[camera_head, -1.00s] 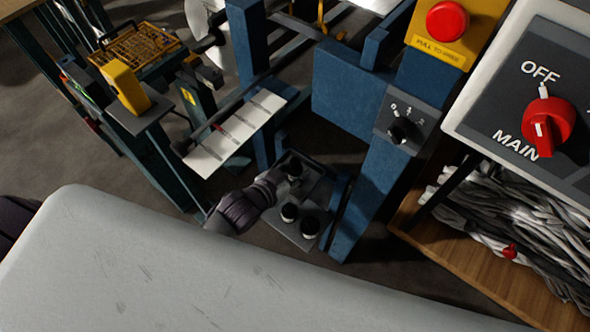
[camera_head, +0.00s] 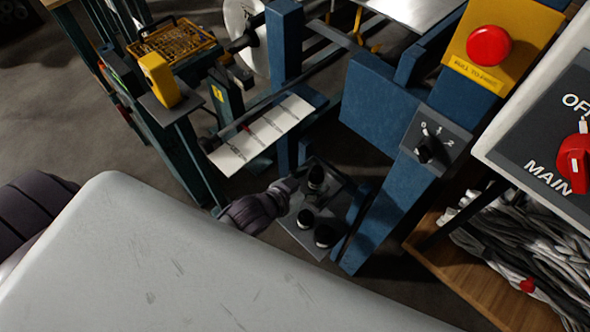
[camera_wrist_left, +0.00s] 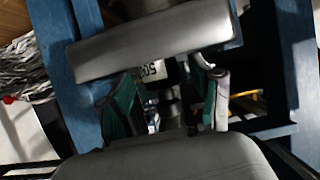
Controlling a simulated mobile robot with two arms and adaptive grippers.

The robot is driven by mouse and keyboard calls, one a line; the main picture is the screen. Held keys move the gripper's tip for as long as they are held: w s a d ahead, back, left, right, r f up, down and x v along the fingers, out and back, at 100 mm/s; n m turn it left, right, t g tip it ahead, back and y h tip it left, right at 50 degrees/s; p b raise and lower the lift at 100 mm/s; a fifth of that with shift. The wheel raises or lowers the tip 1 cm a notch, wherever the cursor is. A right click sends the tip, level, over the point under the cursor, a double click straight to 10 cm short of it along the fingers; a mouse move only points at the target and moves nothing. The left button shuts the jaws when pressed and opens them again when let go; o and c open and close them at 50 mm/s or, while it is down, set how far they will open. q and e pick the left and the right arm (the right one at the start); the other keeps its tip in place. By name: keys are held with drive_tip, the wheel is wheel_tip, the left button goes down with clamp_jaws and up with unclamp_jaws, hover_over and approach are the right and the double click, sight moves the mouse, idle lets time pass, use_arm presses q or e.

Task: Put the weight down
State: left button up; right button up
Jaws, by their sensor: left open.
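Several dark cylindrical weights stand on a grey plate at the foot of a blue machine in the head view. One weight (camera_head: 316,177) stands at the back, and two more (camera_head: 305,218) stand nearer. My left gripper (camera_head: 290,190) is just left of the back weight, low over the plate; its fingertips are small and dark there. In the left wrist view the left gripper (camera_wrist_left: 168,105) shows two teal-padded fingers apart. A white printed label (camera_wrist_left: 150,71) shows beyond them; I cannot tell what carries it. My right gripper is out of view.
The blue post (camera_head: 395,195) stands close right of the weights. In the left wrist view a grey metal bar (camera_wrist_left: 150,42) crosses close beyond the fingers.

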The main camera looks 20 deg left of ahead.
use_arm(q)
drive_tip(key=v, duration=1)
drive_tip(key=s+a+f+n+g+y, duration=0.1)
drive_tip(key=s+a+f+g+y, duration=0.15)
drive_tip(key=f, duration=0.95)
drive_tip(key=s+a+f+g+y, duration=0.1)
drive_tip(key=s+a+f+g, duration=0.2)
drive_tip(key=f, duration=1)
drive_tip(key=s+a+f+g, duration=0.1)
drive_tip(key=s+f+g, duration=0.4)
drive_tip(key=s+f, duration=1.2)
drive_tip(key=s+y, duration=0.1)
drive_tip(key=s, duration=0.4)
drive_tip(key=shift+f+n, duration=0.3)
drive_tip(key=shift+f, duration=0.05)
drive_tip(key=shift+g+p, duration=0.25)
drive_tip(key=shift+p, duration=0.05)
